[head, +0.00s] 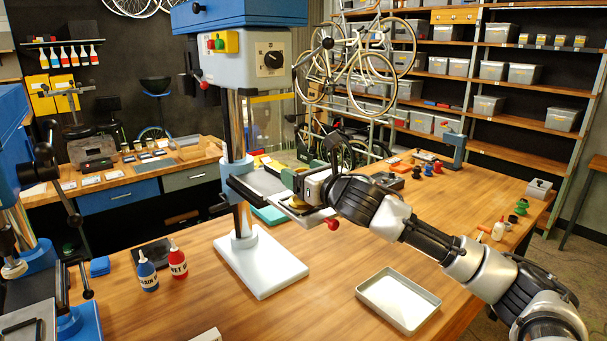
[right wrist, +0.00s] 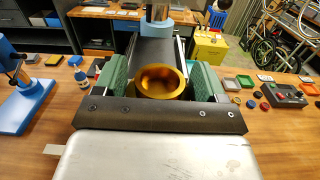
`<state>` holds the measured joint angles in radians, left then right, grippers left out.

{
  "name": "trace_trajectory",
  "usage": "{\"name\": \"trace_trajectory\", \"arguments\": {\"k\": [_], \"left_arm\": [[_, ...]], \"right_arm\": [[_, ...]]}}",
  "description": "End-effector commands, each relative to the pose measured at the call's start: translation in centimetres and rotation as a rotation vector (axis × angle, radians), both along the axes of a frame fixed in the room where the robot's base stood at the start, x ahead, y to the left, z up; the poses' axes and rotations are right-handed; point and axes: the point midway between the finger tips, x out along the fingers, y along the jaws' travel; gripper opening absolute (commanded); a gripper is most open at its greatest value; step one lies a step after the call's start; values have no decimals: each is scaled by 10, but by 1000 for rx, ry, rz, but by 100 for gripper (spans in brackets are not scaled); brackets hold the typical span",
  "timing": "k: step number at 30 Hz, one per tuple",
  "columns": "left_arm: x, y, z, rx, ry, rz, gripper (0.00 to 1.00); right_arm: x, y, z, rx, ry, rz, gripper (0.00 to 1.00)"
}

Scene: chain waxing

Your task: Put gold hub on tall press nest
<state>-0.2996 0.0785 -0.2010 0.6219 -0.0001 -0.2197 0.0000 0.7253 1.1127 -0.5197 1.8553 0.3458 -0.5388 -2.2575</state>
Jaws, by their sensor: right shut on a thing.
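My right gripper (head: 306,190) is beside the tall press (head: 236,120), at its raised table plate (head: 262,182). It is shut on the gold hub (right wrist: 161,80), a ring-shaped cup that sits upright between two green finger pads in the right wrist view. In the head view the hub (head: 297,202) is a small gold patch, mostly hidden by the gripper. The dark plate (right wrist: 157,50) lies just beyond the hub in the right wrist view. I cannot tell whether the hub touches it, and no nest shows clearly. My left gripper is not in view.
A blue bottle (head: 147,272) and a red bottle (head: 177,263) stand left of the white press base (head: 262,265). An empty metal tray (head: 398,300) lies at the front right. Small coloured parts (head: 418,171) are at the back right. The bench between tray and base is clear.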

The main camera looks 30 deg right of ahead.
Motion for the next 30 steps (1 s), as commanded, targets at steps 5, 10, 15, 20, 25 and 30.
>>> {"name": "trace_trajectory", "arguments": {"k": [5, 10, 15, 20, 25, 30], "left_arm": [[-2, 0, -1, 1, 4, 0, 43], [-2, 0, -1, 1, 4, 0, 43], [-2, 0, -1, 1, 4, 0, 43], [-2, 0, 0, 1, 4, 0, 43], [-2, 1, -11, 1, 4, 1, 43], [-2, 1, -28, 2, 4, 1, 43]], "right_arm": [[0, 0, 0, 0, -1, 1, 39], [0, 0, -2, 0, 1, 0, 93], [0, 0, -1, 0, 1, 0, 97], [0, 0, 1, 0, 0, 0, 97], [-18, -3, -3, -6, 1, -1, 97], [-51, -6, -6, -9, 2, -2, 97]]}}
